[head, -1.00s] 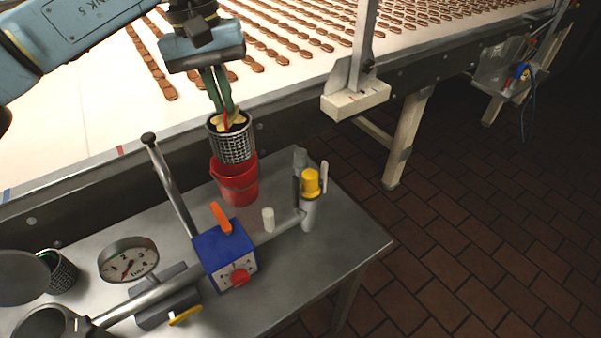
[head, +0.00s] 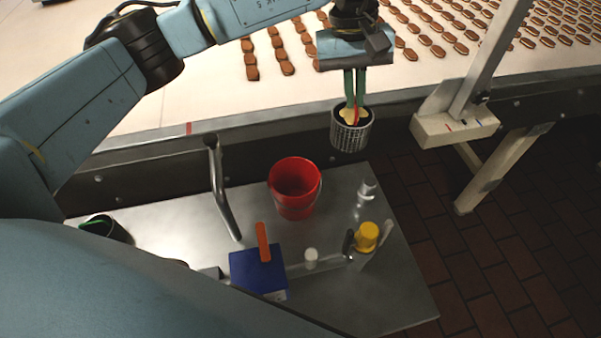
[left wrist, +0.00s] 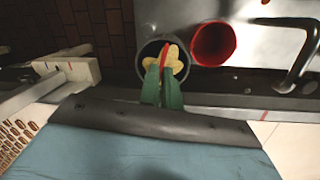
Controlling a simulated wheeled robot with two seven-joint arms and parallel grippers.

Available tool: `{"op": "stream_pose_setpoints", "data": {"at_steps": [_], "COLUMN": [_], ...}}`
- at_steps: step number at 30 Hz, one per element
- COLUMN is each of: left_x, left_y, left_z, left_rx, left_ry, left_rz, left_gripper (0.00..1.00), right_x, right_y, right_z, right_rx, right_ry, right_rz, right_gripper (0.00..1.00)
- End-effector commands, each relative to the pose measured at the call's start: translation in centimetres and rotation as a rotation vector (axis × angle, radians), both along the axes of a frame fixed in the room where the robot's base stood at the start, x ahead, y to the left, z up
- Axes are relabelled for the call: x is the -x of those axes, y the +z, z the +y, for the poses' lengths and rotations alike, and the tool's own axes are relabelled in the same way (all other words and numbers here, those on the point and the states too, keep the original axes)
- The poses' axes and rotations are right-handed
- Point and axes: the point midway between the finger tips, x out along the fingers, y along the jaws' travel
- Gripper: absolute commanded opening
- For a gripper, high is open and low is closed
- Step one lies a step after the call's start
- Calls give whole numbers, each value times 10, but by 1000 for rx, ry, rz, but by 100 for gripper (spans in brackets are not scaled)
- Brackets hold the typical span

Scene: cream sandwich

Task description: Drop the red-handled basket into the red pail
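The red-handled basket (head: 350,134) is a grey mesh cup with pale yellow pieces inside. It hangs upright from my left gripper (head: 355,101), whose green fingers are shut on its red handle. The red pail (head: 295,190) stands on the metal table (head: 340,190), open at the top and apparently empty. In the head view the basket is to the right of and farther back than the pail. In the left wrist view the basket (left wrist: 148,48) is beside the pail (left wrist: 213,45), held above table height. My right gripper is not in view.
A blue box with an orange lever (head: 263,243), a yellow-topped valve (head: 367,236) and a bent metal pipe (head: 219,188) stand around the pail. A dark basket with a green handle (head: 108,228) is at left. The conveyor (head: 225,98) with biscuits runs behind.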

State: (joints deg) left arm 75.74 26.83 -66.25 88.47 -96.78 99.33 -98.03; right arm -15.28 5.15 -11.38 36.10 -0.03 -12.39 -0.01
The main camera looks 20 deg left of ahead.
Motion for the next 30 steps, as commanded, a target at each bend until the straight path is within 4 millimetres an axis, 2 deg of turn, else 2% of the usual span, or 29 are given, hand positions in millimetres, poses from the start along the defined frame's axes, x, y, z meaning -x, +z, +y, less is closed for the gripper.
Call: {"op": "stream_pose_setpoints", "data": {"at_steps": [1, 7, 9, 12, 19, 25, 30], "left_x": [9, 39, 49, 62, 76, 77, 77], "left_y": [5, -2, -2, 0, 1, -11, -30], "left_z": [12, 53, 67, 82, 99, 100, 100], "left_rx": [2, -4, -5, -6, -5, -6, -5], "left_ry": [108, 575, 719, 886, 1077, 1090, 1090], "left_rz": [8, 3, 2, 0, -2, -1, 0], "left_gripper": [0, 0, 0, 0, 0, 0, 0], "right_x": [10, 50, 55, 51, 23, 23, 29], "right_y": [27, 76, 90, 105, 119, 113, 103], "right_z": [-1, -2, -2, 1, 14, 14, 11], "right_rx": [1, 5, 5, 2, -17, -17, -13], "right_ry": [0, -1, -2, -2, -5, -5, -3], "right_rz": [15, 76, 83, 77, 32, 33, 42], "right_gripper": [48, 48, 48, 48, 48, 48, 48]}}
